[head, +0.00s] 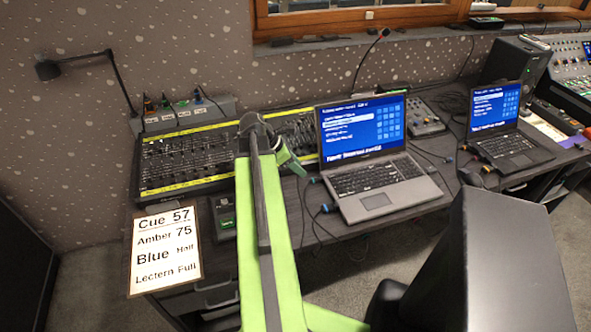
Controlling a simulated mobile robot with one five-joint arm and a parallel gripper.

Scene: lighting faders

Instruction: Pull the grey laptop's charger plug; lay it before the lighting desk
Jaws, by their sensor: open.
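The grey laptop (375,203) stands open on the desk, its screen lit blue. I cannot tell which is the charger plug, or whether either is seated. The lighting desk (165,186), a black fader board with yellow strips, lies to the left, partly hidden by my green arm.
A cue sheet (165,249) hangs over the front edge at left. A small dark box with a green face (226,216) sits before the lighting desk. A black laptop (510,145) stands at right. A large black form (510,260) blocks the front right. Cables hang off the front edge.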

